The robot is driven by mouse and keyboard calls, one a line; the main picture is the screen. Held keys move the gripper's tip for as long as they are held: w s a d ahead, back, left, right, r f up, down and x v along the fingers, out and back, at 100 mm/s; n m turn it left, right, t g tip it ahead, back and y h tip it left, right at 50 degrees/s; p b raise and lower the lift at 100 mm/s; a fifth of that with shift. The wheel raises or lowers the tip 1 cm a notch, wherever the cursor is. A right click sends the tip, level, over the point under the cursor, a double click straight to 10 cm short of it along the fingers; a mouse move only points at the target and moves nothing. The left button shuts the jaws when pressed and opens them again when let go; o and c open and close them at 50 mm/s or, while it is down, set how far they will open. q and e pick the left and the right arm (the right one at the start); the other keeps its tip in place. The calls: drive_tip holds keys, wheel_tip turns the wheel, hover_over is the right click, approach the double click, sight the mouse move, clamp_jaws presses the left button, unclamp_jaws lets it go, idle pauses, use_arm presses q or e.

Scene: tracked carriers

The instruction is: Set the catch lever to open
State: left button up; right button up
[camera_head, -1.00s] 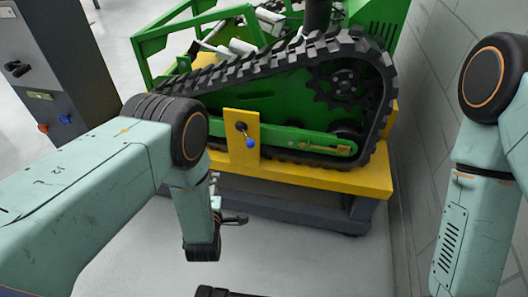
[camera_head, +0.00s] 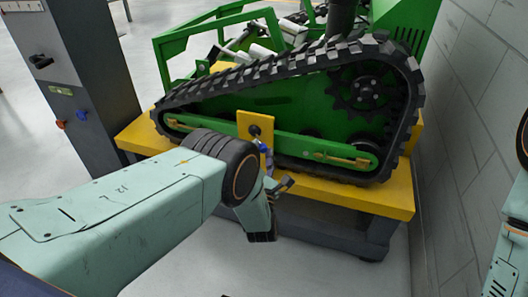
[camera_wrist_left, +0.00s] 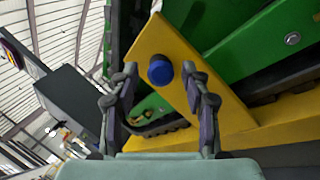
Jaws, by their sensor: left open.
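The catch lever (camera_head: 255,131) is a dark pivot on an upright yellow plate (camera_head: 250,119) at the front of the tracked carrier. Its blue knob (camera_wrist_left: 160,70) shows end-on in the left wrist view, between the tips of my left gripper (camera_wrist_left: 159,74). The two fingers are spread, one on each side of the knob. Whether the tips reach past the knob I cannot tell. In the head view my left gripper (camera_head: 276,178) is just below and in front of the plate, and my forearm and wrist hide part of it. My right gripper is out of view.
The carrier's black track (camera_head: 290,66) and green body rest on a yellow-topped stand (camera_head: 393,196). A grey cabinet (camera_head: 80,80) with knobs stands at the left. A grey block wall (camera_head: 465,150) is close on the right. The floor in front is clear.

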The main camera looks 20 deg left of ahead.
use_arm(q)
drive_tip(key=shift+x, duration=1)
drive_tip(key=shift+d, duration=0.1)
drive_tip(key=shift+c, duration=0.2)
clamp_jaws()
